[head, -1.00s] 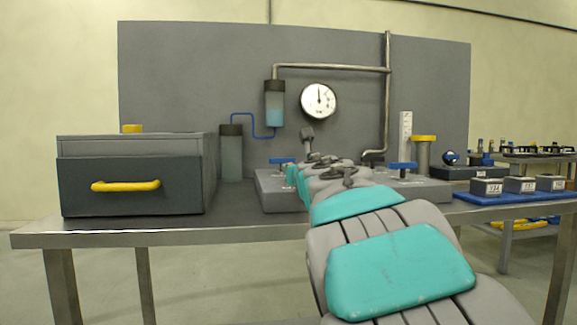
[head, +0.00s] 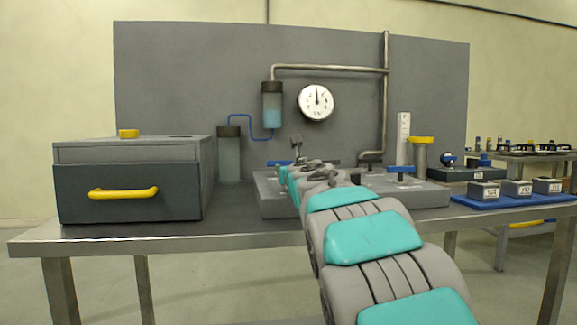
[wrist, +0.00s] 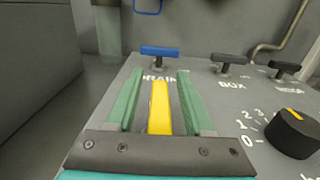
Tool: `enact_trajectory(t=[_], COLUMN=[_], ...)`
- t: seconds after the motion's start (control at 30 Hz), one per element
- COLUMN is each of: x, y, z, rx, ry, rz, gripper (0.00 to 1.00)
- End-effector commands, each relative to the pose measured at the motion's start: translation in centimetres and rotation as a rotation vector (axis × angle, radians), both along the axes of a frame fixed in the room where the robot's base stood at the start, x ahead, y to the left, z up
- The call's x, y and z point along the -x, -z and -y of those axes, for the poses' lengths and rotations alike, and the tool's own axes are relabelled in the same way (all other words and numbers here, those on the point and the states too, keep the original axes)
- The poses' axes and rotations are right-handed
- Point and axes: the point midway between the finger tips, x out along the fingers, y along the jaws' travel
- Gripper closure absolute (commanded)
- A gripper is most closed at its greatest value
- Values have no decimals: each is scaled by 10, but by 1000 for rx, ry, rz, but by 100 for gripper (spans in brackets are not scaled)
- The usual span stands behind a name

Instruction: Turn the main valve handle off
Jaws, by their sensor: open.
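A yellow lever handle (wrist: 159,106) lies between the two green fingers of my gripper (wrist: 160,74) in the wrist view, pointing away from me. My gripper is open, with a gap on each side of the lever. In the head view my arm reaches over the grey panel (head: 425,193) and hides the yellow lever and the fingers.
A black T-handle (wrist: 229,60) marked "BOX" and another black T-handle (wrist: 284,68) stand to the right. A black dial (wrist: 293,131) with numbers is nearer. A drawer cabinet (head: 126,187) stands left of the panel. A pressure gauge (head: 316,103) hangs behind.

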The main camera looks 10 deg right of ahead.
Motion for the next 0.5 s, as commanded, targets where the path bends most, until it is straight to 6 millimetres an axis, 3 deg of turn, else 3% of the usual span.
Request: enact_trajectory(t=[0.27, 0.5], x=[-2, -2], y=[1, 1], z=[0, 0], rx=[0, -1], ry=[0, 0], rz=[0, -1], gripper=[48, 72])
